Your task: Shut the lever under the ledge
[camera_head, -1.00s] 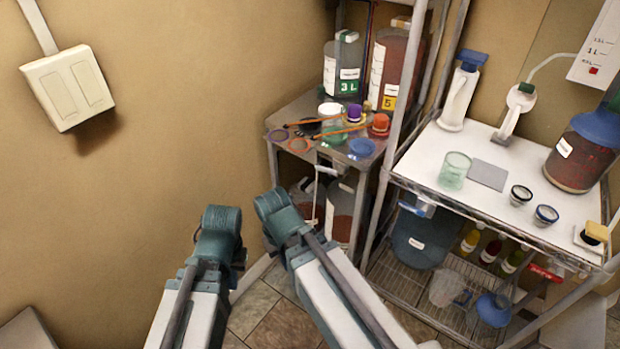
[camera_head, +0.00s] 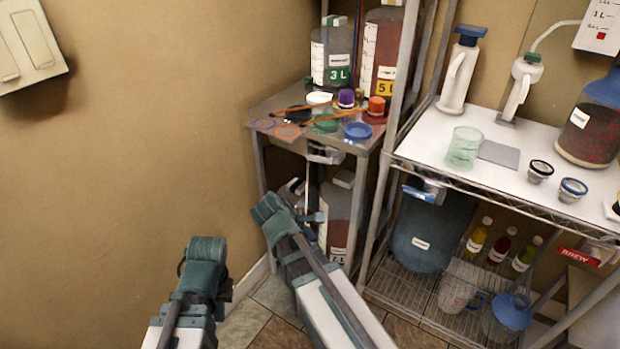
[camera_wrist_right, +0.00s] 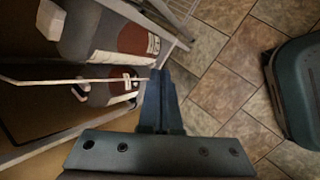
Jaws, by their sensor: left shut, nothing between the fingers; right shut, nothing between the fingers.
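Under the front edge of the small corner shelf (camera_head: 275,112), a pale handle-like fitting (camera_head: 325,153) shows. It may be the lever; its position is hard to read. A blue lever-like part (camera_head: 425,190) also shows at the top of the blue bucket (camera_head: 430,235) under the white shelf. My right gripper (camera_head: 315,217) is in front of the corner shelf, below the fitting, apart from it. Its fingers (camera_wrist_right: 158,100) are shut and empty in the right wrist view, beside a thin white rod (camera_wrist_right: 70,81). My left gripper (camera_head: 226,288) is lower left, shut and empty, its fingertips mostly hidden.
Labelled jugs (camera_head: 330,62) and small lids (camera_head: 358,131) stand on the corner shelf. Another jug (camera_head: 338,205) is beneath it, close to my right gripper. A metal rack post (camera_head: 385,165) stands to the right. The wall (camera_head: 130,190) bounds the left; tiled floor (camera_wrist_right: 225,90) is clear.

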